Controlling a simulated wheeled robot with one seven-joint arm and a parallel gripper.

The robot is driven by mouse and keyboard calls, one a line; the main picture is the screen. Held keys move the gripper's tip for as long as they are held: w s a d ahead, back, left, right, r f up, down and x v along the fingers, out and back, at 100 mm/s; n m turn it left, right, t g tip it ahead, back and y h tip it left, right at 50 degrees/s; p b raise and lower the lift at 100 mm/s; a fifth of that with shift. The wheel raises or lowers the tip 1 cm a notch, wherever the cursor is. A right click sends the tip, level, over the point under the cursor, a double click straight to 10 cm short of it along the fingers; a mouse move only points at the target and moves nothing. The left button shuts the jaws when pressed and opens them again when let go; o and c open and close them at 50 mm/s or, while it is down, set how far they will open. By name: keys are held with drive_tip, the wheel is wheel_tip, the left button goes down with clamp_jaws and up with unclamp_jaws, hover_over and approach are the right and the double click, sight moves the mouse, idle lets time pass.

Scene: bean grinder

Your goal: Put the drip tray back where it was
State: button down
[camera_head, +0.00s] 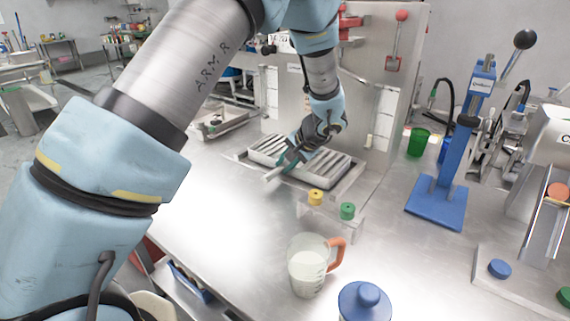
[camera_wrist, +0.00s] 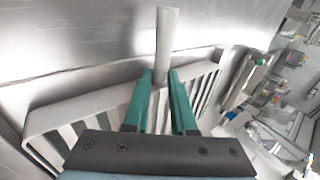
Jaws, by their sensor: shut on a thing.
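The drip tray (camera_head: 325,165) is a grey slatted metal tray with a short bar handle on its front. In the head view it lies level at the foot of the upright grey panel, in or on a shallow metal frame (camera_head: 356,187). My gripper (camera_head: 283,162) is at the tray's front edge. In the wrist view the tray (camera_wrist: 65,108) spans the picture, and the green fingers of my gripper (camera_wrist: 162,80) are shut on its handle (camera_wrist: 166,42). I cannot tell whether the tray is fully seated, as my arm hides part of it.
A measuring jug (camera_head: 308,268) with an orange handle and a blue-lidded container (camera_head: 365,301) stand in front. A blue press (camera_head: 437,200) and green cup (camera_head: 418,142) are right.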

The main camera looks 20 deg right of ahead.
drive_tip(key=shift+f, duration=0.1)
drive_tip(key=c, duration=0.7)
unclamp_jaws()
drive_tip(key=shift+c, duration=0.2)
drive_tip(key=shift+r, duration=0.25)
drive_tip(key=b+v, duration=0.2)
drive_tip(key=v, duration=1)
drive_tip(key=w+a+f+n+g, duration=0.1)
drive_tip(key=w+a+n+g, duration=0.1)
drive_tip(key=a, duration=0.7)
drive_tip(key=w+a+f+n+g, duration=0.1)
drive_tip(key=a+n+g, duration=0.1)
drive_tip(key=a, duration=0.7)
drive_tip(key=s+a+n+h, duration=0.1)
drive_tip(key=s+a+n, duration=0.2)
drive_tip(key=a, duration=0.7)
drive_tip(key=s+a+f+n+g+h, duration=0.1)
drive_tip(key=s+a+n, duration=0.3)
drive_tip(key=a, duration=0.7)
drive_tip(key=shift+s+f+h, duration=0.2)
drive_tip(key=shift+s+h, duration=0.05)
drive_tip(key=shift+h, duration=0.15)
